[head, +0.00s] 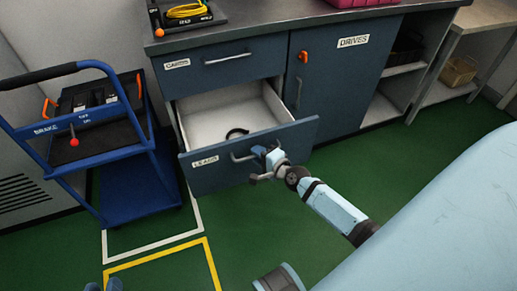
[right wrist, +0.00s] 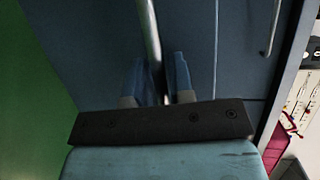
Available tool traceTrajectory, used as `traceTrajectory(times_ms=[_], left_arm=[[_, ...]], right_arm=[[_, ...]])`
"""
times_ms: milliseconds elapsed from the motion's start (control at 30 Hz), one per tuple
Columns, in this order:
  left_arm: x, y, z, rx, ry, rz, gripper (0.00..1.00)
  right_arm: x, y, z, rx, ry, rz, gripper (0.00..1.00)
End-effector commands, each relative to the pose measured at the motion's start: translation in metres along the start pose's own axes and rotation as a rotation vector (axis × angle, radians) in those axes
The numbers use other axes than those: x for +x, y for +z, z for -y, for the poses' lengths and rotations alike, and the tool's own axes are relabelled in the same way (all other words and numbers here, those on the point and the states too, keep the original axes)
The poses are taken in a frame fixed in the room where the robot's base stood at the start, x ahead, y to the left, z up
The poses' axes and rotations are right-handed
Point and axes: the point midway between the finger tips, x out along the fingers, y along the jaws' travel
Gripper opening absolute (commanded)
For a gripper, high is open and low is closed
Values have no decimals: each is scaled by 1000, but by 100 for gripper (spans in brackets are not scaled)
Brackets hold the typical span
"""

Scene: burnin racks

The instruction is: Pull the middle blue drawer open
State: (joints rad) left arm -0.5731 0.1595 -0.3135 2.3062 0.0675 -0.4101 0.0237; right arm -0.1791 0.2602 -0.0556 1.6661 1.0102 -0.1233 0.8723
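The blue drawer labelled LEADS (head: 215,172) is pulled out of the cabinet below a shut upper drawer (head: 222,66). Its pale inside shows, with a black looped lead (head: 237,132) in it. My right gripper (head: 268,163) is at the right part of this drawer's bar handle (head: 241,156). In the right wrist view, the handle bar (right wrist: 148,30) runs down between the two blue fingers of my right gripper (right wrist: 163,78), which are closed around it. Two blue fingertips of my left gripper (head: 104,287) show apart at the bottom edge, with nothing seen between them.
A blue trolley (head: 140,185) with a red-knobbed brake lever stands close left of the open drawer. A blue DRIVES door (head: 335,85) is shut on the right. Green floor (head: 250,225) with white and yellow lines is clear in front of the drawer.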

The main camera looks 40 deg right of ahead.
Motion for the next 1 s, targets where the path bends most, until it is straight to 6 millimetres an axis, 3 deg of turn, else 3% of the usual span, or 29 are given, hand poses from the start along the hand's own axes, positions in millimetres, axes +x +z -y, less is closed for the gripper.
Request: traceTrajectory(times_ms=[333,467,1000], left_arm=[[0,-8,0,1,2,-16,38],[0,-9,0,3,1,-11,38],[-9,27,12,3,-44,135,38]], right_arm=[[-1,0,0,0,0,0,36],[-11,0,0,0,1,-1,36],[-120,0,0,-2,2,1,36]])
